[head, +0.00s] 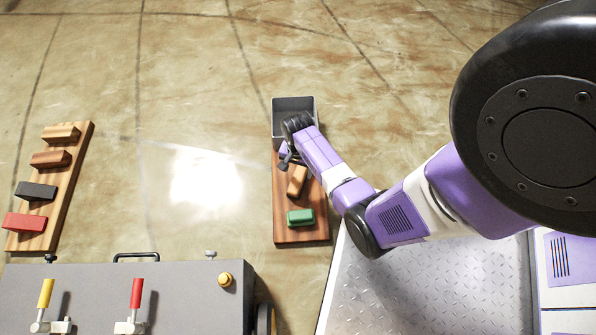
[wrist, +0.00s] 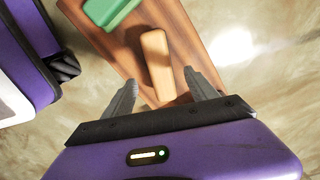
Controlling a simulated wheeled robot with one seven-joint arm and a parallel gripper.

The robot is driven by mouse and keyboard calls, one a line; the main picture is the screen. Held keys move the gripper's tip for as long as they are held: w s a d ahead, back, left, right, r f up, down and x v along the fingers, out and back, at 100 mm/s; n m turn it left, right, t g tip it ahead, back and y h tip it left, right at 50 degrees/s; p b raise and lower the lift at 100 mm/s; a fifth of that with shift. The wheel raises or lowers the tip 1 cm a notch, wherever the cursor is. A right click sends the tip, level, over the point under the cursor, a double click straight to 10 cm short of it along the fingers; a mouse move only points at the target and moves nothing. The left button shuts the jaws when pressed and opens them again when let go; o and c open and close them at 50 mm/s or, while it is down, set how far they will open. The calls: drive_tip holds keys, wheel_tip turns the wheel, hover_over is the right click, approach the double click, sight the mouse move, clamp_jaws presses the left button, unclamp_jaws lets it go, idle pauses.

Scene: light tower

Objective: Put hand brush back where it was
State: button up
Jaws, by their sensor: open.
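A tan wooden block-shaped piece (head: 297,180), which may be the hand brush, lies on a wooden board (head: 288,235) in the head view. In the wrist view the tan piece (wrist: 157,62) lies ahead of my gripper (wrist: 160,77), lined up with the gap between its fingers. The fingers are open, and I cannot tell their height above it. A green block-shaped piece (head: 300,217) lies on the same board nearer the camera; it also shows in the wrist view (wrist: 108,10). In the head view my gripper (head: 287,158) is above the board's far half, its fingers partly hidden.
A grey open box (head: 293,104) sits at the board's far end. Another board (head: 73,180) at left carries several coloured pieces. A grey cabinet (head: 190,290) with yellow and red levers stands at lower left. The floor between the boards is clear.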

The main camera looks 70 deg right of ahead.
sight(298, 178)
drive_tip(key=s+a+r+n+t+h+p, duration=0.1)
drive_tip(key=s+a+r+n+t+h, duration=0.15)
drive_tip(key=a+r+n, duration=0.35)
drive_tip(key=s+a+r+n+t+h, duration=0.1)
drive_tip(key=a+r+n+t, duration=0.25)
drive_tip(key=a, duration=0.35)
drive_tip(key=s+a+r+n+t+y, duration=0.1)
drive_tip(key=a+r+n+t, duration=0.2)
drive_tip(key=r, duration=0.7)
drive_tip(key=s+a+r+n+t+y, duration=0.1)
drive_tip(key=s+a+r+n+t, duration=0.1)
drive_tip(key=a+r, duration=0.4)
drive_tip(key=s+a+r+n+t+y, duration=0.1)
drive_tip(key=a+r+n+t, duration=0.3)
drive_tip(key=r, duration=1.2)
drive_tip(key=shift+s+a, duration=0.35)
drive_tip(key=shift+s, duration=0.4)
drive_tip(key=shift+r+y+p, duration=0.1)
drive_tip(key=shift+y+p, duration=0.15)
drive_tip(key=shift+p, duration=0.05)
wheel_tip(298, 178, up, 32)
drive_tip(key=p, duration=3.2)
drive_tip(key=shift+r, duration=0.15)
